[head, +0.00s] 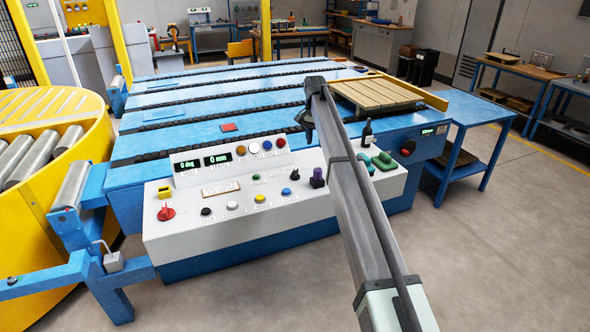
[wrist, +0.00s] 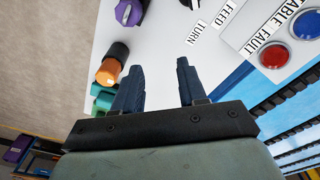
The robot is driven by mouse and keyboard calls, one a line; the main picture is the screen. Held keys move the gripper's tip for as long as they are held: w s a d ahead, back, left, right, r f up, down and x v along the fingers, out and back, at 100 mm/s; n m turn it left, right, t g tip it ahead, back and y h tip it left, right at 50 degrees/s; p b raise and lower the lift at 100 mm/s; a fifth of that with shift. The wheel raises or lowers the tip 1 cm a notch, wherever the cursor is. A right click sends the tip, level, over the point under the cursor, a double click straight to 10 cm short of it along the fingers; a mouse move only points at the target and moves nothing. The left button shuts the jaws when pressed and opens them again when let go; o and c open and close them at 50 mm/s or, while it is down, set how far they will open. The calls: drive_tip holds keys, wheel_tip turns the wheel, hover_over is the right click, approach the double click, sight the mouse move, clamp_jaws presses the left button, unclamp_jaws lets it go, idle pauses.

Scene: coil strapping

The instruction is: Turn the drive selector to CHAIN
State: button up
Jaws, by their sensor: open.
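The control panel (head: 215,220) is a white sloped console with several knobs, buttons and lamps. I cannot read CHAIN on any label, so I cannot tell which control is the drive selector. A red rotary knob (head: 166,213) is at the panel's left end. A purple knob (head: 318,177) is beside my arm; a purple knob also shows in the wrist view (wrist: 129,12). A black control (wrist: 188,3) is cut off at the top edge there, near labels TURN and FEED. My gripper (wrist: 155,78) is open and empty above the panel, apparently touching no control.
An orange-and-black control (wrist: 112,64) and teal parts (wrist: 103,98) lie left of my fingers in the wrist view. A wooden pallet (head: 375,94) is on the blue table (head: 185,143). My arm hides part of the panel.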

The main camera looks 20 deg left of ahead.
drive_tip(key=r+n, duration=0.2)
hover_over(295, 170)
drive_tip(key=shift+g, duration=0.3)
wheel_tip(295, 170, down, 14)
drive_tip(key=shift+s, duration=0.1)
clamp_jaws()
idle(0.4)
